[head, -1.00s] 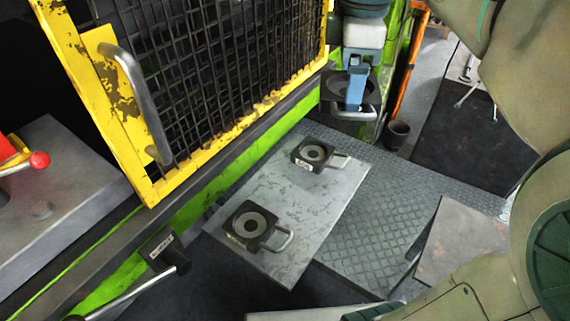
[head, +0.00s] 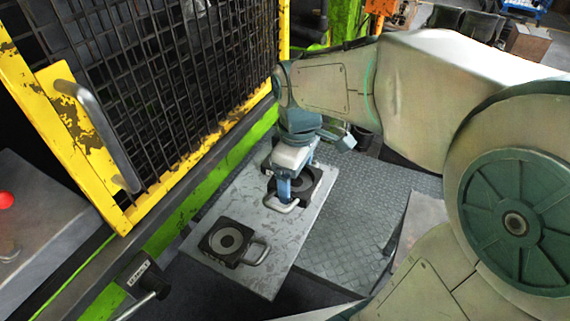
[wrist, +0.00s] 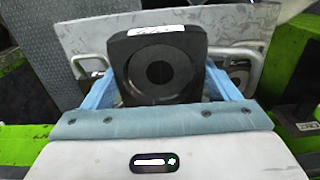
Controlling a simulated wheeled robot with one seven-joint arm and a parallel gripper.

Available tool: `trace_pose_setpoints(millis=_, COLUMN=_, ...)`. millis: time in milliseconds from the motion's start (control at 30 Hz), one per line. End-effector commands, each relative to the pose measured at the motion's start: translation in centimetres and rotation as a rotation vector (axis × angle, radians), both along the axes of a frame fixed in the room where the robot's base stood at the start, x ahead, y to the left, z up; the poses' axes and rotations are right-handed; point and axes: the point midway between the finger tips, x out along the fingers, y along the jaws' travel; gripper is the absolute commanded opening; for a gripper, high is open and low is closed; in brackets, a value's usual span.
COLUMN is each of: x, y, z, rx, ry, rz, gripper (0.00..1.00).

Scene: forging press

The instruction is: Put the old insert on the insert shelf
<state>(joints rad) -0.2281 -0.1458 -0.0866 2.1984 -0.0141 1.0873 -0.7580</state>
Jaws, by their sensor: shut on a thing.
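My gripper (head: 284,190) is shut on a dark square insert (head: 305,183) with a round ring face and a metal handle. I take this as the old insert. In the wrist view the insert (wrist: 158,62) sits between the blue fingers, with a white label whose text I cannot read. In the head view it is over the far part of the grey metal insert shelf (head: 262,271); I cannot tell whether it touches. A second insert (head: 228,240) lies on the near part.
The yellow mesh guard (head: 120,215) with its grey handle and the green press frame (head: 170,235) stand along the shelf's left side. Checkered floor plate (head: 350,235) lies to the right. The shelf between the near insert and the held one shows bare metal.

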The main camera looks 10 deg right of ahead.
Motion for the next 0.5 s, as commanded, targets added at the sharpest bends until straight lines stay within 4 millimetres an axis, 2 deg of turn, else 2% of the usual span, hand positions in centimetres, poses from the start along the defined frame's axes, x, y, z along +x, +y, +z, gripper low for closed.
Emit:
trace_pose_setpoints(millis=300, x=2.9, y=4.7, z=-3.0, rx=-0.001, ry=0.001, rz=0.005, gripper=0.11)
trace_pose_setpoints(millis=500, x=4.3, y=6.8, z=-4.5, rx=0.0, ry=0.0, rz=0.003, gripper=0.11)
